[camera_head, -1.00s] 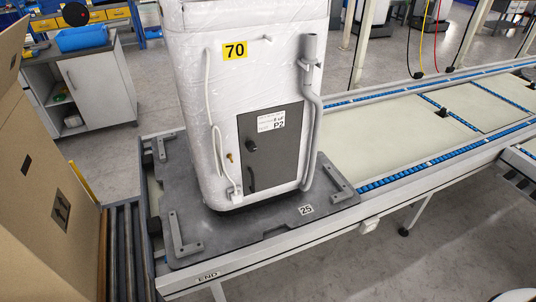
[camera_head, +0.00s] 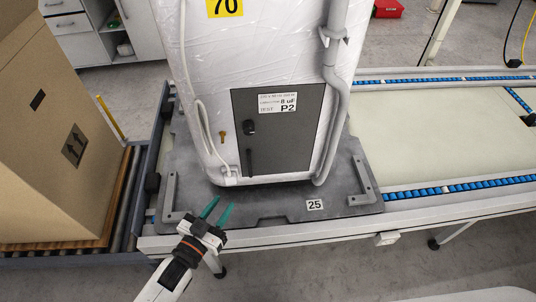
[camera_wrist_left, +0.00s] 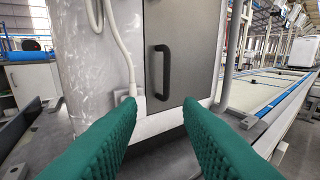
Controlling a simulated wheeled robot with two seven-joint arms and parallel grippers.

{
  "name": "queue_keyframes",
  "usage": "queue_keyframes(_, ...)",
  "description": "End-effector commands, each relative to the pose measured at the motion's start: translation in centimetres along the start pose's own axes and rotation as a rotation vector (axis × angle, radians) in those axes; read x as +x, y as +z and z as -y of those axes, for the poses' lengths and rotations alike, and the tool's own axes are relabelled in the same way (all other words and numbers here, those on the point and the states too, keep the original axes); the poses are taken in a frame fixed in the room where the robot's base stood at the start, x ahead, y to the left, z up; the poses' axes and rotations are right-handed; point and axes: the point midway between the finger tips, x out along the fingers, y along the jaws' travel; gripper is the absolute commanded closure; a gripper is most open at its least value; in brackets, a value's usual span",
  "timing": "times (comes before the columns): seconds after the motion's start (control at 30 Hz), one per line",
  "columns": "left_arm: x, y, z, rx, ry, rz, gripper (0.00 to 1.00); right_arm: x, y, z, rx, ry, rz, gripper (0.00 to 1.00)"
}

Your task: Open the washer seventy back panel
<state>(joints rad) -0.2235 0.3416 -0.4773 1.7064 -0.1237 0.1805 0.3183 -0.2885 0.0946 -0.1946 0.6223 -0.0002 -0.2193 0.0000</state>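The washer (camera_head: 300,40) marked 70 stands upright, wrapped in clear film, on a dark pallet plate (camera_head: 270,205) labelled 25. Its grey back panel (camera_head: 292,150) is closed, with a black knob (camera_head: 249,127), a black handle (camera_head: 249,162) and a P2 label. The panel also shows in the left wrist view (camera_wrist_left: 195,50), with the handle (camera_wrist_left: 159,70) beyond my fingers. My left gripper (camera_head: 217,208) is open and empty, with green fingers, in front of and below the panel, apart from it. In the left wrist view, its fingers (camera_wrist_left: 160,135) are spread. My right gripper is out of view.
A white hose (camera_head: 207,125) and a grey drain pipe (camera_head: 336,100) run beside the panel. A brass key-like piece (camera_head: 222,136) is left of the knob. A cardboard box (camera_head: 60,150) stands left on rollers. The conveyor (camera_head: 440,130) extends right.

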Motion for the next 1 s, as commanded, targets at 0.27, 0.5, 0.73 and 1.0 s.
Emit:
queue_keyframes(0.27, 2.1, 2.4, 0.8, -0.001, -0.026, 0.055, 0.68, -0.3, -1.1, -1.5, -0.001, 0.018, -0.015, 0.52)
queue_keyframes(0.5, 6.9, 2.7, 0.9, 0.000, -0.026, 0.054, 0.68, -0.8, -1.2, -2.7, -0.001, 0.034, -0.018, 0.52)
queue_keyframes(0.73, 10.7, 2.7, 1.0, -0.001, -0.025, 0.052, 0.68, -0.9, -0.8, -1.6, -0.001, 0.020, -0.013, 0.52)
queue_keyframes(1.0, 12.2, 2.7, 1.0, 0.000, -0.025, 0.050, 0.68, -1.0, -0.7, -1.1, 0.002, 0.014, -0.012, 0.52)
